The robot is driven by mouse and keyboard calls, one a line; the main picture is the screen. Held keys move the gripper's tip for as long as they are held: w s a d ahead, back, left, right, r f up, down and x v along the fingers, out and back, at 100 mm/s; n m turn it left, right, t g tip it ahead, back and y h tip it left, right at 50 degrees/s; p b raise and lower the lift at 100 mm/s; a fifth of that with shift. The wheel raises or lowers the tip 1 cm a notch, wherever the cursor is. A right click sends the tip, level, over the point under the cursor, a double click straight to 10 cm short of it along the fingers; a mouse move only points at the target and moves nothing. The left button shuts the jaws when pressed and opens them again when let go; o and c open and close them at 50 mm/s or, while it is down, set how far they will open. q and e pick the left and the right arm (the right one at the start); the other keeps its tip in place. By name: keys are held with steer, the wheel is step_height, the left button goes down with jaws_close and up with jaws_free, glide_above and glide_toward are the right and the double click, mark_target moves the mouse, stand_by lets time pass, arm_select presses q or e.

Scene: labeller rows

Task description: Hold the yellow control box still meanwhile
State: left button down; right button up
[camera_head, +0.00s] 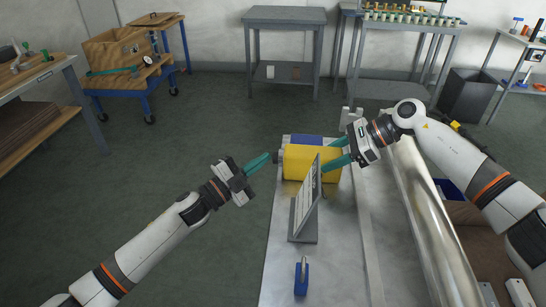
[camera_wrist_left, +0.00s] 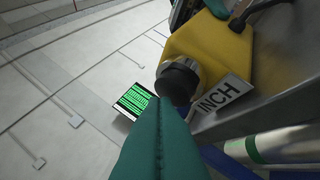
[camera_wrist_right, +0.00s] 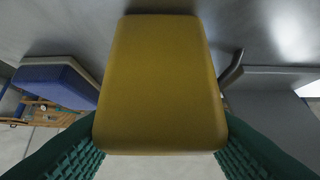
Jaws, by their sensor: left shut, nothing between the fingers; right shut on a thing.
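The yellow control box (camera_head: 297,163) sits on the metal bench top, partly hidden behind a tilted grey panel. It fills the middle of the right wrist view (camera_wrist_right: 160,85). My right gripper (camera_head: 335,163) is shut on the box, with a green finger along each side (camera_wrist_right: 160,150). My left gripper (camera_head: 270,158) is shut and empty, its fingertips at the box's left end. In the left wrist view the shut fingers (camera_wrist_left: 165,110) point at a round black button (camera_wrist_left: 178,80) on the box, beside a label reading INCH (camera_wrist_left: 222,95). I cannot tell whether they touch it.
The tilted grey panel (camera_head: 306,200) stands in front of the box. A blue block (camera_head: 301,278) stands nearer on the bench (camera_head: 335,270). A blue item (camera_head: 307,140) lies behind the box. A metal roller or rail (camera_head: 425,215) runs along the right. Open floor lies left.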

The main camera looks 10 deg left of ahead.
arm_select(q)
steer(key=shift+a, duration=0.55)
steer(key=a, duration=0.5)
stand_by(2.1)
arm_select(e)
steer(key=o, duration=1)
steer(key=shift+o, duration=0.2)
steer(key=v, duration=1.2)
